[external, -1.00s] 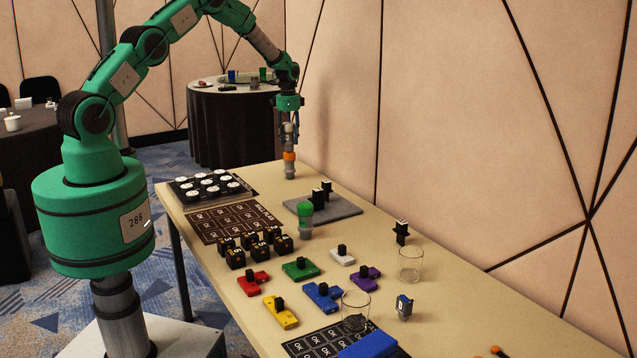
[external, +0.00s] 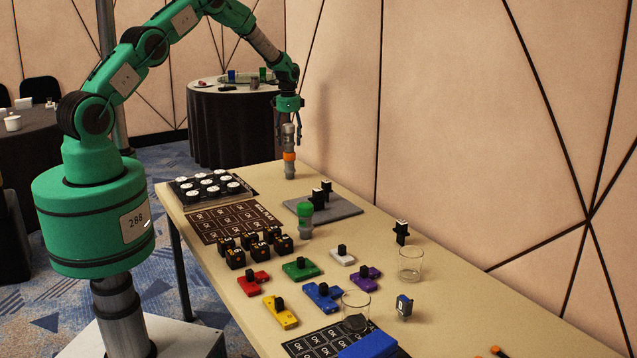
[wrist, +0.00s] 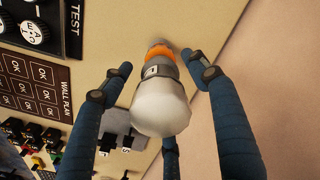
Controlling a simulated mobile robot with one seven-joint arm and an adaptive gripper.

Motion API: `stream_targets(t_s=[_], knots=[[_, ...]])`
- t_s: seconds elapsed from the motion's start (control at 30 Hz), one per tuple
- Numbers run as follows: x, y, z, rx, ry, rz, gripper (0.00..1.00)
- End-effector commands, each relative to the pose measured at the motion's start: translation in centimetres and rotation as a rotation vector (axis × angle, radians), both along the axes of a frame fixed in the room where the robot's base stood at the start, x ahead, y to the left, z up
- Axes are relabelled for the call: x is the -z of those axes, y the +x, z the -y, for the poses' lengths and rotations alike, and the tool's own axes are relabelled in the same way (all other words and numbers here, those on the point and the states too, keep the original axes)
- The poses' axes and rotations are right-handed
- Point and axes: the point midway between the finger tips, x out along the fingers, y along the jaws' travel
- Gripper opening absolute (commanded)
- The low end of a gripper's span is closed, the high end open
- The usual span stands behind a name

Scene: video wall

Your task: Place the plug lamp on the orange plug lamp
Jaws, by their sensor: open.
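A grey plug lamp with a white dome (wrist: 160,108) stands upright on the orange plug lamp (external: 289,157), near the table's far end. The grey lamp also shows in the external view (external: 288,136). The orange lamp's band (wrist: 160,50) shows just beyond the grey body in the wrist view, and the two look touching and in line. My gripper (wrist: 160,82) is open around the grey lamp, with gaps between the fingers and its sides. The contact face between the lamps is hidden.
A green-topped lamp (external: 305,220) stands nearer on the table, beside a grey board (external: 345,208) with black plugs. The wall is close on the right.

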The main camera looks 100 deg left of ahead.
Motion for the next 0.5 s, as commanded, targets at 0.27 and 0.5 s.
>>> stream_targets(t_s=[0.27,0.5], knots=[[-2.4,0.0,-0.1,0.0,0.002,0.0,0.6],[-6.2,0.0,-0.1,0.0,0.003,0.001,0.6]])
